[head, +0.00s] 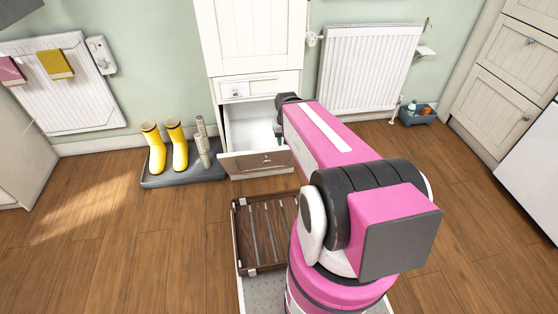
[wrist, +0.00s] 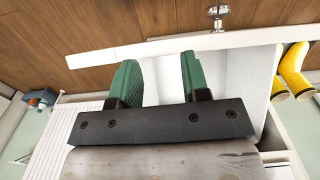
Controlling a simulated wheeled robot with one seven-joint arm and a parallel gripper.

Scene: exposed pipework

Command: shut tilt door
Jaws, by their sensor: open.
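The tilt door (head: 240,163) is at the bottom of the tall cream cabinet in the head view. It stands open, leaning out toward me, with a small knob at its middle and a white interior behind it. In the wrist view its pale top edge (wrist: 115,53) runs across the picture, and the metal knob (wrist: 217,13) sticks out beyond it. My gripper (wrist: 158,60) has two green fingers, spread apart with nothing held between them. The fingers are close to the door's inner side; I cannot tell whether they touch it.
Yellow boots (head: 179,146) stand on a grey tray (head: 188,178) left of the door. A white radiator (head: 368,68) is on the wall at right. A brown slatted rack (head: 243,232) lies in front. A blue caddy (head: 418,117) sits by the right wall. Wooden floor is clear at left.

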